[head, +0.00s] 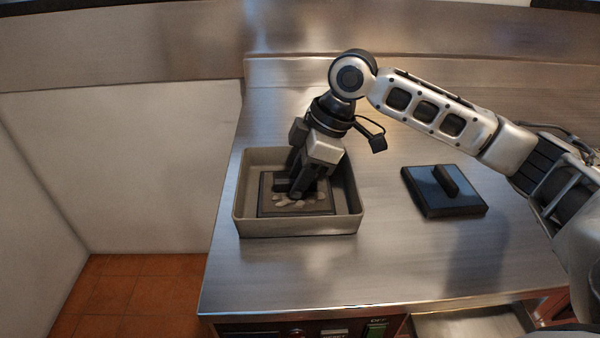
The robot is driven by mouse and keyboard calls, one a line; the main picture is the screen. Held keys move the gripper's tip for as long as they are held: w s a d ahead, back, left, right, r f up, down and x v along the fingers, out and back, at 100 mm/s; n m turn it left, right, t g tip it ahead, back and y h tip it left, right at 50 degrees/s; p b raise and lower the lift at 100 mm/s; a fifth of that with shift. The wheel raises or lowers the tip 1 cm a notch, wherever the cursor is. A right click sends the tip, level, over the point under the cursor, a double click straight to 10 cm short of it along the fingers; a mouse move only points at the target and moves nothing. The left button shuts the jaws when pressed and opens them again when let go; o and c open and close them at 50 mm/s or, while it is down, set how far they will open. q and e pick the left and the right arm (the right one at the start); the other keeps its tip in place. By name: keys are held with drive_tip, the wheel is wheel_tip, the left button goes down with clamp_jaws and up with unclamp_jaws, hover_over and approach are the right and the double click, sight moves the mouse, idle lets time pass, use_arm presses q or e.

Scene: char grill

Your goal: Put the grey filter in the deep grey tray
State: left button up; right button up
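The deep grey tray (343,223) stands on the steel counter, left of centre. A flat square piece with a dark rim and a mottled grey middle, which looks like the grey filter (265,207), lies inside the tray at its front left. My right gripper (289,190) reaches down into the tray with its dark fingertips at the filter. The fingers cover part of the filter, and I cannot tell whether they grip it or only touch it. My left gripper is out of view.
A black square plate with a raised handle (440,200) lies on the counter to the right of the tray, apart from it. The steel counter (310,275) is clear in front. A steel back wall rises behind, and controls show below the front edge.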

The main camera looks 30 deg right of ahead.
drive_tip(key=shift+r, duration=0.1)
drive_tip(key=v, duration=1.2)
drive_tip(key=shift+p, duration=0.45)
drive_tip(key=shift+r, duration=0.1)
